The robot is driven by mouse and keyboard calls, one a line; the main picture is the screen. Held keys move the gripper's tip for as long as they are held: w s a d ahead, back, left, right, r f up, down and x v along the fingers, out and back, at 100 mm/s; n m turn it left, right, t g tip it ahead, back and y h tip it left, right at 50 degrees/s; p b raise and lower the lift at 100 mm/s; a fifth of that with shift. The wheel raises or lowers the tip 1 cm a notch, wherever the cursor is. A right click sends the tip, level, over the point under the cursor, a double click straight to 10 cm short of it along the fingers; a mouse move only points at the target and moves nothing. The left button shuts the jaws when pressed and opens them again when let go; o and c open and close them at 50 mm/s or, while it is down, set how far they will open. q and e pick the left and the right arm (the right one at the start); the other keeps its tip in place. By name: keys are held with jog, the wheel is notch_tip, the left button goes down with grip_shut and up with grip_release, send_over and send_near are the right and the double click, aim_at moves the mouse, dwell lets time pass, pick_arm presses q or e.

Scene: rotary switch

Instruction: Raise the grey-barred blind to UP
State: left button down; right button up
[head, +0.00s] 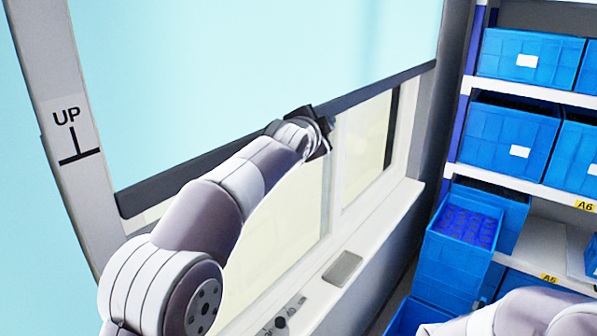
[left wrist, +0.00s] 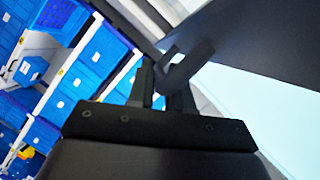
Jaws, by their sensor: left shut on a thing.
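The pale blue blind (head: 250,80) hangs over the window, with a dark grey bar (head: 180,180) along its lower edge. The bar's left end shows lower in the picture than the black line of the UP mark (head: 80,157) on the left frame. My left gripper (head: 320,132) is at the bar, right of its middle; its own arm partly hides it. In the left wrist view, a dark hooked handle (left wrist: 186,64) by the bar (left wrist: 255,40) sits at the fingers, which are shut on it. My right gripper is out of view.
Below the bar is window glass (head: 285,215) above a pale sill (head: 375,212). A small dark knob (head: 281,322) is on the ledge at the bottom. A shelf with blue bins (head: 510,138) stands close at the right.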

pick_arm(q)
notch_tip(320, 180, up, 8)
jog(key=p, duration=0.6)
jog(key=shift+f, duration=0.25)
jog(key=shift+w+a+r+p, duration=0.1)
jog(key=shift+a+r+p, duration=0.15)
jog(key=shift+r+p, duration=0.65)
jog(key=shift+d+r+p, duration=0.1)
jog(key=shift+r+p, duration=0.25)
jog(key=shift+r, duration=0.15)
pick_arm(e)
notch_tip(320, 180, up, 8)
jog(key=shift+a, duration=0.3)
pick_arm(q)
jog(key=shift+r, duration=0.15)
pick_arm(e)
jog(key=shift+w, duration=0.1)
pick_arm(q)
jog(key=c, duration=1.1)
grip_release()
jog(key=shift+f, duration=0.25)
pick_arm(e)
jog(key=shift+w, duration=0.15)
